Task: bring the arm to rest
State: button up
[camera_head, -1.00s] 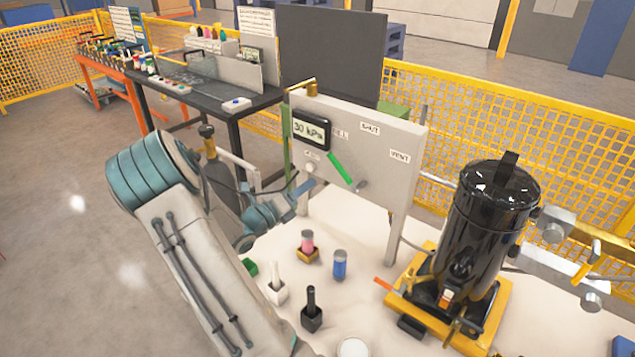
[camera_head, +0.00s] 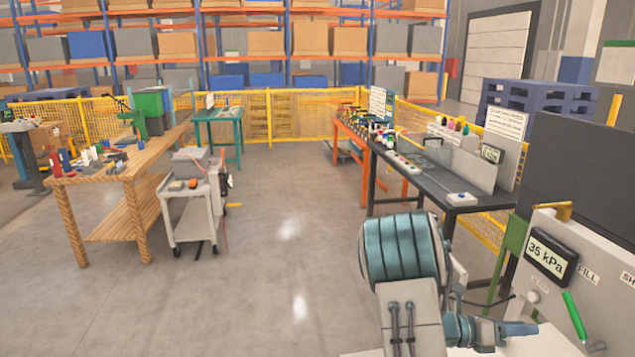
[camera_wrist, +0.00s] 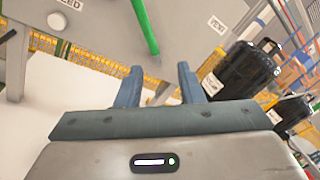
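My arm (camera_head: 405,245) is folded at the lower right of the head view, its teal joint up and its wrist pointing right. My gripper (camera_wrist: 160,86) shows in the wrist view with its two blue-grey fingers apart and nothing between them. In the head view the gripper (camera_head: 513,329) is over the pale bench top, left of the grey panel (camera_head: 613,305). The panel carries a display (camera_head: 550,256) reading 35 kPa and a green handle (camera_head: 575,316). The handle also shows in the wrist view (camera_wrist: 145,25), beyond the fingers and apart from them.
In the wrist view, a black canister (camera_wrist: 243,72) stands at the right. In the head view, a dark workbench (camera_head: 425,178) stands behind my arm. A grey cart (camera_head: 195,205) and a wooden table (camera_head: 125,180) stand at the left. The floor between is clear.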

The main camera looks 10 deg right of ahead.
jog(key=s+a+r+m+t+y, duration=0.2)
jog(key=s+a+m+y, duration=0.2)
jog(key=a, duration=0.7)
jog(key=s+a+r+m+t+y, duration=0.2)
jog(key=s+a+m+y, duration=0.2)
jog(key=a+m+y, duration=0.4)
jog(key=s+a+r+m+t+y, duration=0.3)
jog(key=a+m+y, duration=0.3)
jog(key=a+m, duration=0.5)
jog(key=s+a, duration=0.1)
jog(key=a, duration=0.2)
jog(key=shift+s+a, duration=0.35)
jog(key=shift+a, duration=0.05)
jog(key=shift+d, duration=0.1)
